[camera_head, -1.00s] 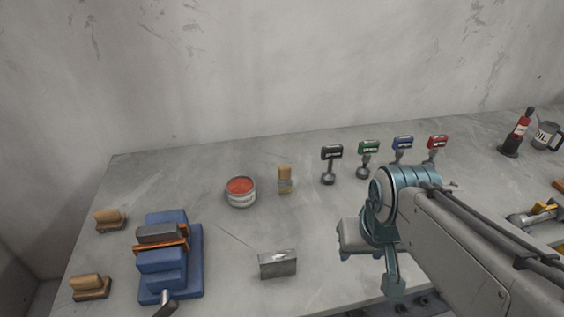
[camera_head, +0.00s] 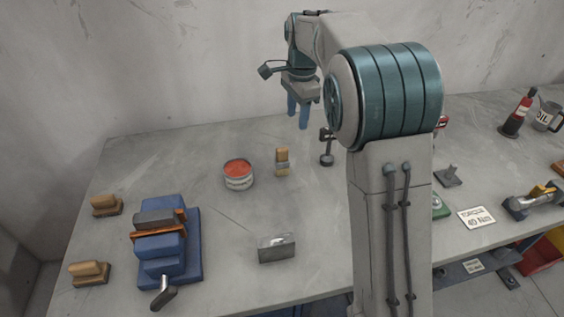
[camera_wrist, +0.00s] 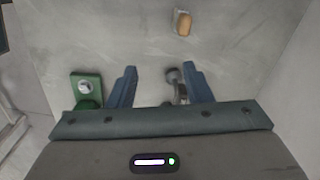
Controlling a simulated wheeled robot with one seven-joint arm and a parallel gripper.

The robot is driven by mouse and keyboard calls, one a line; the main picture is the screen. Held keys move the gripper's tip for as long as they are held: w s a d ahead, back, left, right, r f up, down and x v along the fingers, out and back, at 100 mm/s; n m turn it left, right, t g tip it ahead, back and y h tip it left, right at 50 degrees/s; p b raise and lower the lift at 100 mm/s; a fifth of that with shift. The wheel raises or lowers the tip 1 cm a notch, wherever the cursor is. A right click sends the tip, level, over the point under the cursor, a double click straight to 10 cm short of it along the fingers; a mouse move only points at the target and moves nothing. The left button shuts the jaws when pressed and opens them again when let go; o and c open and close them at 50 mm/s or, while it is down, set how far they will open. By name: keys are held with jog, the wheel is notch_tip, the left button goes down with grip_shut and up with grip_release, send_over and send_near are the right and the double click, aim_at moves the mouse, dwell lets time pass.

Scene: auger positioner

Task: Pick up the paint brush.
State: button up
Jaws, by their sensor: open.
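In the wrist view what looks like the brush (camera_wrist: 183,23) is a tan shape near the top, beyond my fingertips. My gripper (camera_head: 298,110) is raised above the rear of the bench, pointing down, behind and slightly right of the brush. Its two blue fingers (camera_wrist: 157,76) are apart, with nothing held between them.
A black-topped tool (camera_head: 327,147) stands right of the brush, below my gripper. A grey metal block (camera_head: 277,248) lies in front. A blue vise (camera_head: 165,250) and wooden brushes (camera_head: 105,206) are at the left. A red bottle (camera_head: 516,114) and oil can (camera_head: 547,116) stand far right.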

aim_at(282, 148)
jog(key=w+a+f+m, duration=0.1)
jog(key=f, duration=0.3)
jog(key=w+a+f, duration=0.1)
jog(key=w+f, duration=0.1)
jog(key=f, duration=0.1)
jog(key=w+a+f+m+p, duration=0.1)
jog(key=a+f, duration=0.1)
jog(key=f, duration=0.2)
jog(key=shift+w+f+m, duration=0.3)
jog(key=shift+w, duration=0.05)
jog(key=shift+d+f+p, duration=0.1)
jog(key=shift+f+p, duration=0.75)
jog(key=shift+f, duration=1.85)
grip_shut()
